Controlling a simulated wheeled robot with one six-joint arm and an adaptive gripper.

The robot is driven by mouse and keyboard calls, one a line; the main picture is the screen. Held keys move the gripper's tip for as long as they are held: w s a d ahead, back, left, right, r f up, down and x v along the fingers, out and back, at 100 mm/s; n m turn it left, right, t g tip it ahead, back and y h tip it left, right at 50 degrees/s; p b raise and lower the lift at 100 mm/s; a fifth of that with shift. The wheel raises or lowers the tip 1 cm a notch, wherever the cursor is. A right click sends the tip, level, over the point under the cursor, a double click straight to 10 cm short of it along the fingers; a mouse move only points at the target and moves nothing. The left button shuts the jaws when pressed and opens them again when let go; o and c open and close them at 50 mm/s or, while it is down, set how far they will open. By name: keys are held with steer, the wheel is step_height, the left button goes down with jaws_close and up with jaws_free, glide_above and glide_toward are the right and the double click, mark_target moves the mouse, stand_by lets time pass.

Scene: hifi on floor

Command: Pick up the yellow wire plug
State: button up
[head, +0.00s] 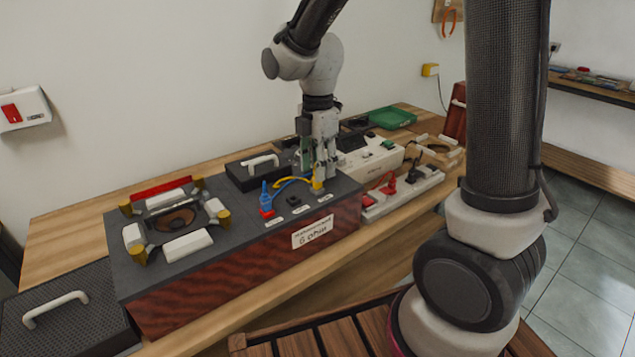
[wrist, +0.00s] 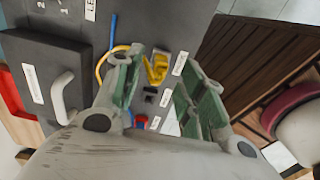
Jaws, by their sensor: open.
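The yellow wire plug (head: 318,184) stands on the dark top of the wooden-sided box (head: 255,234), with a yellow wire looping from it to the left. In the wrist view the yellow plug (wrist: 156,69) is between and just beyond the fingertips. My gripper (head: 318,172) points down over the plug and is open, one green-padded finger on each side in the wrist view (wrist: 162,75). I cannot tell whether either finger touches the plug. The head view hides part of the plug behind the fingers.
A blue plug (head: 265,197) on a red base stands left of the yellow plug, its blue wire passing close by. A black socket (head: 294,201) lies between. A black handled block (head: 255,170) is behind left. A white power strip with red and black plugs (head: 403,190) is to the right.

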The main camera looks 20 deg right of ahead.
mark_target(318, 184)
step_height(318, 184, down, 4)
steer(key=shift+r, duration=0.1)
steer(key=shift+c, duration=0.2)
jaws_close()
